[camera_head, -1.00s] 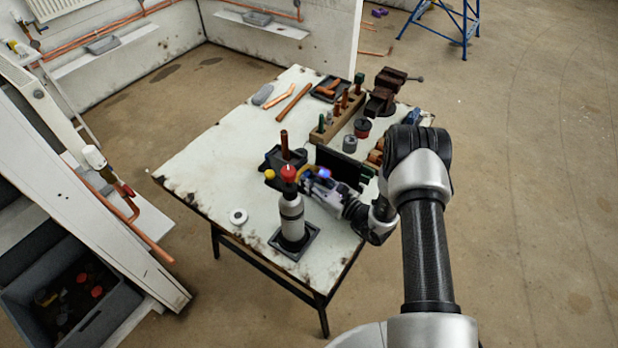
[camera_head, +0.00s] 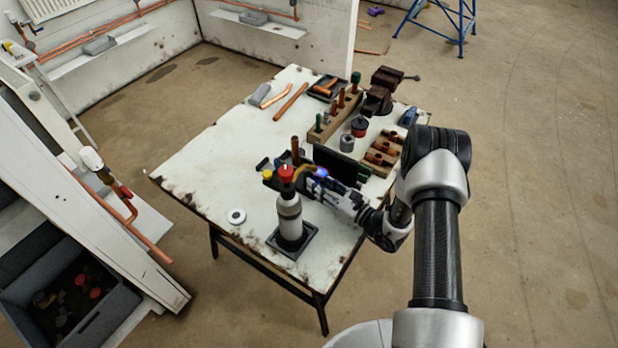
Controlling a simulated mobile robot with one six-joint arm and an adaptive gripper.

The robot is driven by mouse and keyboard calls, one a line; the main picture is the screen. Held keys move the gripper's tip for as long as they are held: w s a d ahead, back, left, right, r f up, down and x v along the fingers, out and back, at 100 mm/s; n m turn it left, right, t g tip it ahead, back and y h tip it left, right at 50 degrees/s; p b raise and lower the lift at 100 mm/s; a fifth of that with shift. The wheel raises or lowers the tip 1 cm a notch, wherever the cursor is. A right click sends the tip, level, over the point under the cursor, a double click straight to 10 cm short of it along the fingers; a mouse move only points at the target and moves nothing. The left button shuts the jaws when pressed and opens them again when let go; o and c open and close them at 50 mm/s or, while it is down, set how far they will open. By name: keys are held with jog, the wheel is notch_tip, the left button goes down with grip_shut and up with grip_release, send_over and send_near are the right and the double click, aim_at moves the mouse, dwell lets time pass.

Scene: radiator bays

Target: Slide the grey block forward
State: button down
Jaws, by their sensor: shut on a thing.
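A light grey block (camera_head: 260,95) with rounded ends lies near the back left edge of the white worktable (camera_head: 215,160), beside a short copper piece. My gripper (camera_head: 283,172) is low over the middle of the table, well in front of the block and apart from it. It seems shut on an upright copper rod (camera_head: 295,148).
A white ring (camera_head: 236,216) lies at the table's front left. Copper pipes (camera_head: 290,102), a wooden rack of tools (camera_head: 335,125), a black upright plate (camera_head: 338,166) and a brown vise (camera_head: 383,92) fill the back and right. The left middle is clear.

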jog(key=v, duration=0.6)
jog(key=w+d+v, duration=0.1)
jog(key=v, duration=0.2)
jog(key=shift+s+d+f, duration=0.1)
jog(key=shift+s+d, duration=0.1)
jog(key=shift+d, duration=0.05)
jog(key=c, duration=1.8)
grip_release()
jog(key=shift+o, duration=1.3)
jog(key=shift+s+d, duration=0.15)
jog(key=shift+d, duration=0.05)
jog(key=shift+o, duration=1)
jog(key=shift+a, duration=0.1)
jog(key=v, duration=1.2)
